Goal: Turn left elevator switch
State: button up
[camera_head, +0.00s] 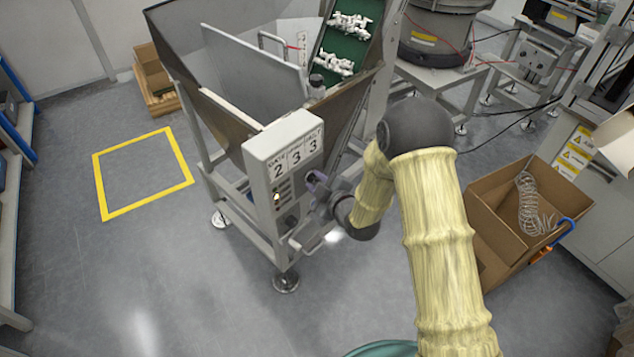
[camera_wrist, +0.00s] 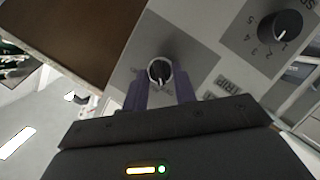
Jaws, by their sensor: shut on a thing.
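A round black knob with a light rim and a white pointer mark (camera_wrist: 160,71) sits on a grey plate of the control box in the wrist view. My gripper (camera_wrist: 161,86) has its two purple fingers on either side of this knob and is shut on it. In the head view my gripper (camera_head: 312,181) is at the right part of the front of the white control box (camera_head: 284,147); the knob is hidden there. A second black knob (camera_wrist: 282,25), with a numbered dial, is apart from my gripper at the upper right of the wrist view.
The box is fixed to a metal hopper frame (camera_head: 225,105) with a green conveyor (camera_head: 345,45) carrying white parts. A cardboard box (camera_head: 500,205) with a wire coil stands right of my arm. A yellow floor square (camera_head: 104,190) at left is empty.

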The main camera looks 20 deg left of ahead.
jog(key=shift+m, duration=0.3)
jog(key=m+g, duration=0.1)
jog(key=m+g+p, duration=0.1)
jog(key=shift+w+d+r+m, duration=0.15)
jog(key=shift+w+r+m, duration=0.05)
jog(key=shift+m, duration=0.1)
jog(key=m+g+p, duration=0.1)
jog(key=m+g+y+p, duration=0.1)
jog(key=m, duration=0.1)
jog(key=shift+w+d, duration=0.1)
jog(key=shift+w, duration=0.1)
jog(key=m+g+y+p, duration=0.1)
jog(key=m+g+p, duration=0.1)
jog(key=m+p, duration=0.1)
jog(key=shift+w, duration=0.15)
jog(key=m, duration=0.1)
jog(key=m+g+y+p, duration=0.1)
jog(key=m, duration=0.1)
jog(key=shift+w+d+f+y, duration=0.1)
jog(key=shift+f+y, duration=0.1)
jog(key=shift+y, duration=0.1)
jog(key=o, duration=1)
jog(key=b+v, duration=0.1)
jog(key=v, duration=1.6)
jog(key=shift+w+d, duration=0.2)
jog(key=shift+d, duration=0.05)
